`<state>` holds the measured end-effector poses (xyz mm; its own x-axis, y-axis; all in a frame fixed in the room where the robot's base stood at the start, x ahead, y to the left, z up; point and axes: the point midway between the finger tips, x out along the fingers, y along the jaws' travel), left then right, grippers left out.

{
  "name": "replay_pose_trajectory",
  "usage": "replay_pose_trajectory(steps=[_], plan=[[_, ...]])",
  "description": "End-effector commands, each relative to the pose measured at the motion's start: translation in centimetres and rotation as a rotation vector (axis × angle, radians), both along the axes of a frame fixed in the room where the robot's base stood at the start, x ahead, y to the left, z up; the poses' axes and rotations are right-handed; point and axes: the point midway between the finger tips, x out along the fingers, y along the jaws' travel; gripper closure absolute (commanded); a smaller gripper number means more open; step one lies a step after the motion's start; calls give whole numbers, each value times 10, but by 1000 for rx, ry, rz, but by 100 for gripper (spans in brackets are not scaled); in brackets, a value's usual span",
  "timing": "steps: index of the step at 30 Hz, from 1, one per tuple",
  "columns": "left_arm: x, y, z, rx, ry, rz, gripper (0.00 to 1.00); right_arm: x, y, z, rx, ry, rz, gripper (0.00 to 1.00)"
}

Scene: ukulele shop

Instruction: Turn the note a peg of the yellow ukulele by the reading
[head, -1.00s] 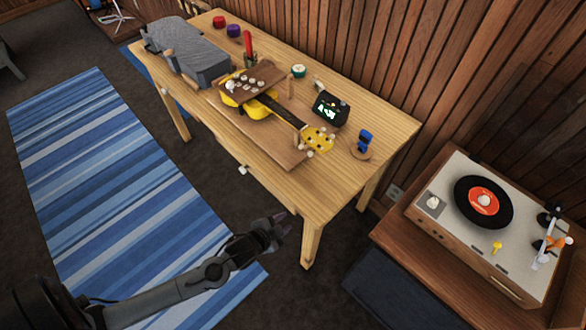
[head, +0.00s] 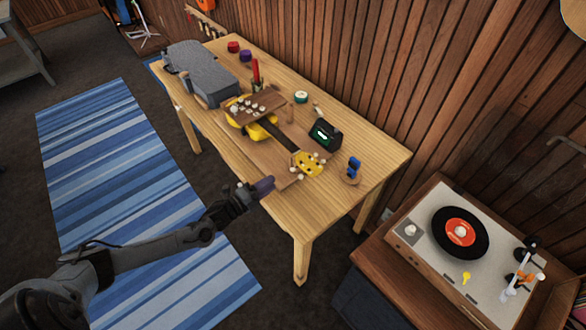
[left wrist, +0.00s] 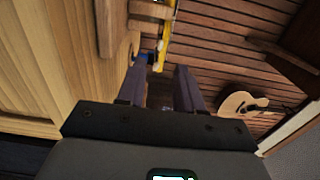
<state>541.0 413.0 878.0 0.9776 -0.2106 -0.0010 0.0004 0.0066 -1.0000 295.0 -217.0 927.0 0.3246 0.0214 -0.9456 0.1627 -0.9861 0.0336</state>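The yellow ukulele (head: 255,125) lies on a wooden board on the workbench, its neck pointing to the lower right. Its yellow headstock (head: 307,164) carries several pale pegs; I cannot tell which is the note a peg. The black tuner (head: 325,134) stands behind the neck with a lit green display, too small to read. My left gripper (head: 264,186) is at the bench's front edge, left of and nearer than the headstock, apart from it. In the left wrist view my left gripper (left wrist: 161,88) is open and empty, with the yellow headstock edge (left wrist: 165,35) beyond its fingers. My right gripper is out of view.
The workbench (head: 315,205) has bare room at its near right end. A blue item on a round wooden base (head: 353,170) stands right of the headstock. A grey padded case (head: 200,70) lies at the far left. A record player (head: 420,262) stands on a cabinet at right.

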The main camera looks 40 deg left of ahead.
Motion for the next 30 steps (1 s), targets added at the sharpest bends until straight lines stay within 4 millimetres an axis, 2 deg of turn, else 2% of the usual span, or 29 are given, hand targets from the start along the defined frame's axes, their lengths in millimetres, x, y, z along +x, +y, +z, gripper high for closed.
replay_pose_trajectory(steps=[6, 15, 22, 30], plan=[[34, -7, 1, -4, -4, 2, 64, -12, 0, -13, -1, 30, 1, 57], [77, -17, 0, -3, -3, 2, 64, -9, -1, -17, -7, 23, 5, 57], [92, -20, 1, -3, 0, 1, 64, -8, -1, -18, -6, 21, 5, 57], [94, -21, 0, -3, 1, 1, 64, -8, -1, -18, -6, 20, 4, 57]])
